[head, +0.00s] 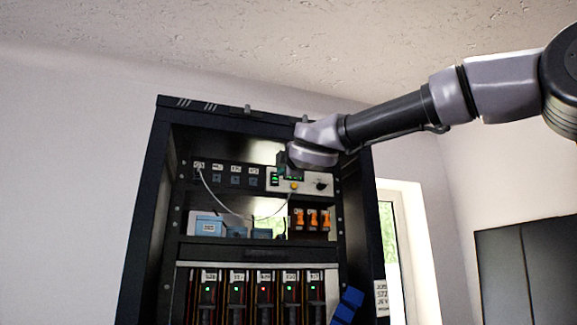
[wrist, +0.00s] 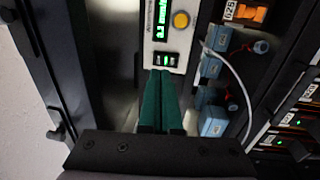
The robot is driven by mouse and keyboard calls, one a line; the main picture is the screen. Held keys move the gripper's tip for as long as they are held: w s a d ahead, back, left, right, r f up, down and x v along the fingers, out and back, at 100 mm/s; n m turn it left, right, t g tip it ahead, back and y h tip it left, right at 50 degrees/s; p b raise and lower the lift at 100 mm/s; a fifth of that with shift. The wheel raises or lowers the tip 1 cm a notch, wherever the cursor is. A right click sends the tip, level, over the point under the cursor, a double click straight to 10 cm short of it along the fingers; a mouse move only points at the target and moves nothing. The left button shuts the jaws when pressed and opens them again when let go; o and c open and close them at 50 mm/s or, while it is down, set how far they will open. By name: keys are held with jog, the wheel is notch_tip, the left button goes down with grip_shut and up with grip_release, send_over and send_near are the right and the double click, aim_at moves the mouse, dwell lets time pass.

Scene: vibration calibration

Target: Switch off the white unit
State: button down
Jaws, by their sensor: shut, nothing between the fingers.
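In the head view my gripper (head: 283,160) partly hides the unit's top.
The black rack (head: 141,215) surrounds the unit. Blue boxes (head: 206,226) with a white cable and orange switches (head: 313,219) sit on the shelf below. Several modules with green or red lights (head: 265,290) stand lower down.

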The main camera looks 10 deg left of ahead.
aim_at(275, 175)
jog(key=x, duration=0.4)
jog(key=shift+w+a, duration=0.25)
jog(key=shift+w+r, duration=0.3)
jog(key=shift+r, duration=0.1)
jog(key=shift+s, duration=0.15)
